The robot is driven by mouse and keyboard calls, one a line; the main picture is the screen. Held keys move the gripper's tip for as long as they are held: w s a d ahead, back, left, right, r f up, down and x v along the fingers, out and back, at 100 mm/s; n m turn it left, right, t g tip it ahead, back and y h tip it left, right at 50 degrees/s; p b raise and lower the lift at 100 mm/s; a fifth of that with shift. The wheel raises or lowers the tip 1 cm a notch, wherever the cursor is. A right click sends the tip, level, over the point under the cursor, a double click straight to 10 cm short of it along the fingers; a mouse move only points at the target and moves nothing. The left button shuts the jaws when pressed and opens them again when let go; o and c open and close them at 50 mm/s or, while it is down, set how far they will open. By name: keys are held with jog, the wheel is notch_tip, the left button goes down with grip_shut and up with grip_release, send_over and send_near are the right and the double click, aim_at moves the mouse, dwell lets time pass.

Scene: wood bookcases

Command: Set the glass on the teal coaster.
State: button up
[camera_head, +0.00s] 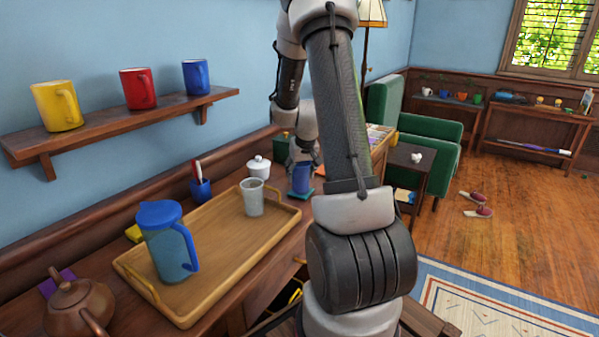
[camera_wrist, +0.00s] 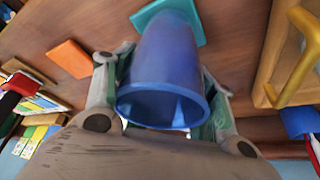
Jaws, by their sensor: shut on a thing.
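My gripper (camera_wrist: 163,90) is shut on a blue glass (camera_wrist: 165,62), one finger on each side of it. The wide rim faces the wrist camera and the glass looks empty. The teal coaster (camera_wrist: 188,20) shows behind the far end of the glass. In the head view the blue glass (camera_head: 301,180) stands about upright under my gripper, with a strip of the teal coaster (camera_head: 297,195) at its foot. I cannot tell whether the base touches the coaster. My arm hides part of this area.
An orange square (camera_wrist: 70,58) lies beside the teal coaster. A white lidded pot (camera_head: 259,168) and a blue pen cup (camera_head: 200,188) are behind.

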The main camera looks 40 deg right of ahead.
jog(key=o, duration=1.1)
jog(key=shift+o, duration=0.3)
jog(key=shift+r, duration=0.25)
jog(key=s+a+r+n, duration=0.1)
jog(key=s+a+r, duration=0.4)
jog(key=r, duration=0.4)
jog(key=s+a+r, duration=0.4)
jog(key=r, duration=0.4)
jog(key=s+a+r+n, duration=0.1)
jog(key=s+a+r, duration=0.1)
jog(key=s+a, duration=0.3)
jog(key=s+a+r+n+y, duration=0.1)
jog(key=s+a, duration=0.5)
jog(key=s, duration=0.7)
jog(key=shift+s+a+r+n+y, duration=0.2)
jog(key=shift+s+r+n+y, duration=0.1)
jog(key=shift+r+n, duration=0.25)
jog(key=shift+w, duration=0.1)
